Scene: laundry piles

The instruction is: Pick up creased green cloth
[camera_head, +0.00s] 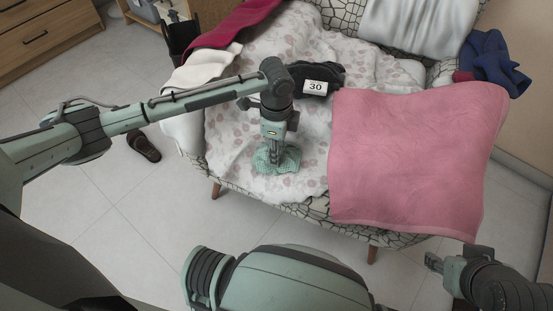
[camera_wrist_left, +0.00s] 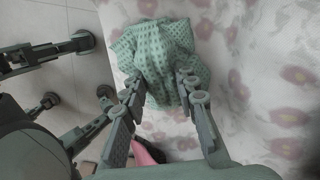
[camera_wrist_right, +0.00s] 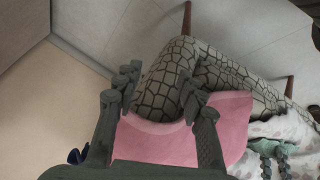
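The creased green cloth (camera_head: 277,158) is a small crumpled heap of waffle-textured fabric on the sofa seat, close to its front edge. In the left wrist view the cloth (camera_wrist_left: 155,52) lies at and between the fingertips. My left gripper (camera_head: 274,150) points straight down into the cloth; in its wrist view the fingers (camera_wrist_left: 161,88) stand apart with fabric between them. Part of the cloth is hidden by the fingers. My right gripper (camera_head: 440,258) is away to the lower right, beyond the front of the sofa; its wrist view shows the fingers (camera_wrist_right: 160,88) apart and empty.
A pink towel (camera_head: 415,155) covers the sofa's right side. A dark garment (camera_head: 322,72) with a "30" label, white cloths (camera_head: 203,72), a red cloth (camera_head: 235,25) and a blue cloth (camera_head: 492,62) lie around. A dark shoe (camera_head: 143,146) is on the floor.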

